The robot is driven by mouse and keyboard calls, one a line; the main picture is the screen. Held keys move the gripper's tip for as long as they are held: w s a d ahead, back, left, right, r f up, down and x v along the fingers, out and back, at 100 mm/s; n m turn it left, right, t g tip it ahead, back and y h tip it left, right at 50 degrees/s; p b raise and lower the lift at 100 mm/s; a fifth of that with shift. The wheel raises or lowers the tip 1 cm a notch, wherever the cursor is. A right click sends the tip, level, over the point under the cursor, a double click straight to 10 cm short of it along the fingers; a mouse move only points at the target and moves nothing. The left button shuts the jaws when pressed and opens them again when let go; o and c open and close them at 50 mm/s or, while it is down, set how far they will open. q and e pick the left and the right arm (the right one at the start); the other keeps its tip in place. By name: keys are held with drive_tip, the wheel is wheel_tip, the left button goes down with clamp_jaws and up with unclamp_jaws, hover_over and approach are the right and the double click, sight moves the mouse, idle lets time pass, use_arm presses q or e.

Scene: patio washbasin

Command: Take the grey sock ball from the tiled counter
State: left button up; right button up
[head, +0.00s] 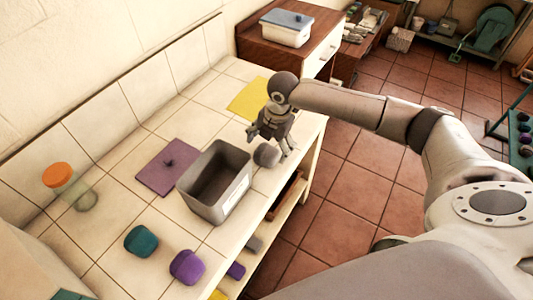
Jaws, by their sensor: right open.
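The grey sock ball (266,155) sits on the tiled counter (125,207), close to its right edge and just right of a grey bin. My right gripper (269,146) is open and points down at the sock ball. Its fingers are on either side of the ball or just above it; I cannot tell whether they touch it. My left gripper is not in view.
The open grey bin (222,205) stands beside the ball. A white box (287,33) stands behind.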

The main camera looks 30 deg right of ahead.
sight(269, 149)
drive_tip(key=f+p, duration=0.1)
drive_tip(key=f, duration=0.1)
drive_tip(key=w+f, duration=0.1)
drive_tip(key=f, duration=0.1)
drive_tip(key=shift+w+d+f+p, duration=0.1)
drive_tip(key=shift+d+f+p, duration=0.1)
drive_tip(key=shift+p, duration=0.15)
drive_tip(key=shift+f, duration=0.4)
drive_tip(key=shift+w+a, duration=0.1)
drive_tip(key=shift+c, duration=1.3)
drive_tip(key=c, duration=0.8)
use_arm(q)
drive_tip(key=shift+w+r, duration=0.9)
use_arm(e)
drive_tip(key=shift+c, duration=0.2)
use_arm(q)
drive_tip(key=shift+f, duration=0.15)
use_arm(e)
drive_tip(key=shift+r, duration=0.15)
